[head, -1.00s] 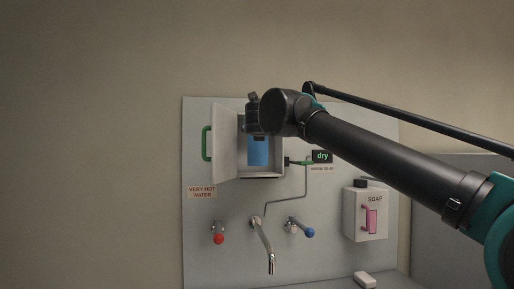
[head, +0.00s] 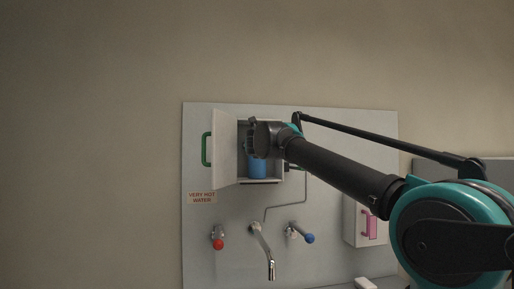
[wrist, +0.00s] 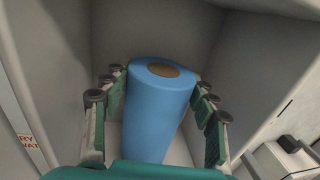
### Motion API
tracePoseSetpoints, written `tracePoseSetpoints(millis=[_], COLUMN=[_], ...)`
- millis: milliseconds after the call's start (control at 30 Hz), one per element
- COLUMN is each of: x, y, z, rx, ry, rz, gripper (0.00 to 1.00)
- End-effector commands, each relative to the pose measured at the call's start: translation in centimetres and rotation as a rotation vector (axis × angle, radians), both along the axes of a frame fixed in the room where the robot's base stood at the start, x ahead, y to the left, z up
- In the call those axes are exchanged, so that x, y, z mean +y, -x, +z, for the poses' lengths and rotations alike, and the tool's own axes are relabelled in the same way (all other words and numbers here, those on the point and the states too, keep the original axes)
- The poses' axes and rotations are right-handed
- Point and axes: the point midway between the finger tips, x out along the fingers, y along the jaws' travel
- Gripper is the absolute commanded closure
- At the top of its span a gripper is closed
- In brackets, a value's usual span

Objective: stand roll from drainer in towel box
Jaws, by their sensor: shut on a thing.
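The towel box (head: 275,181) is a pale open-fronted box on the wall panel, its door (head: 226,148) swung open to the left. The blue roll (head: 257,168) is upright inside it, its lower end close to the box floor; I cannot tell whether it touches. My gripper (head: 257,145) is at the box opening. In the wrist view my gripper (wrist: 156,98) is shut on the blue roll (wrist: 160,115), with a finger on each side. The brown core shows on top, and the roll's bottom is partly hidden. The drainer is not identifiable in view.
The door has a green handle (head: 206,149). Below are a red-knobbed tap (head: 218,243), a spout (head: 269,262) and a blue-knobbed tap (head: 308,238). A soap dispenser (head: 353,225) is at right, partly behind my arm. The box walls (wrist: 245,75) stand close around the gripper.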

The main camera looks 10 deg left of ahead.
Motion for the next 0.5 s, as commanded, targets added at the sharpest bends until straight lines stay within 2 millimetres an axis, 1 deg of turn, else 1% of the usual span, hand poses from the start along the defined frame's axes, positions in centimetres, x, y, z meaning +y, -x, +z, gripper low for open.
tracePoseSetpoints(millis=[300,333,467,500], x=[0.01,0.02,0.02,0.02], y=[0.01,-0.01,0.0,0.0], z=[-0.25,-0.27,-0.24,-0.24], rx=[0.0,0.0,0.0,0.0], ry=[0.0,0.0,0.0,0.0], rz=[0.0,0.0,0.0,0.0], gripper=[0.99,0.4,0.24,0.21])
